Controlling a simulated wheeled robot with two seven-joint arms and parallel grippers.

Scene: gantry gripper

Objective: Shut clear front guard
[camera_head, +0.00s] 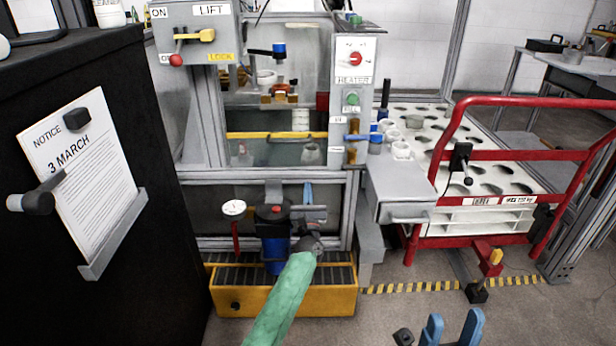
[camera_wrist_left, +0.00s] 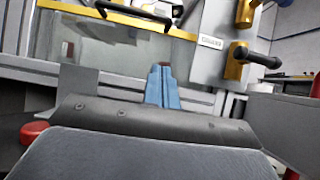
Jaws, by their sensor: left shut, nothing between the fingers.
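The clear front guard (camera_head: 270,152) is a see-through panel with a yellow top edge, low in the front of the grey machine frame. The space above that edge looks uncovered. In the left wrist view the guard (camera_wrist_left: 125,45) shows with a black bar handle (camera_wrist_left: 135,12) on its yellow edge. My left gripper (camera_head: 308,190) is in front of the machine, below the guard; its blue fingers (camera_wrist_left: 164,80) are shut and empty, below the handle in the wrist view. My right gripper (camera_head: 452,328) is open and empty at the bottom of the head view, away from the guard.
A blue-bodied unit with a gauge (camera_head: 234,208) stands on a yellow tray (camera_head: 285,300) beside my left wrist. A heater panel (camera_head: 353,62) and grey side shelf (camera_head: 400,190) are right of the guard. A red cart (camera_head: 520,155) stands further right. A black cabinet (camera_head: 170,200) is left.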

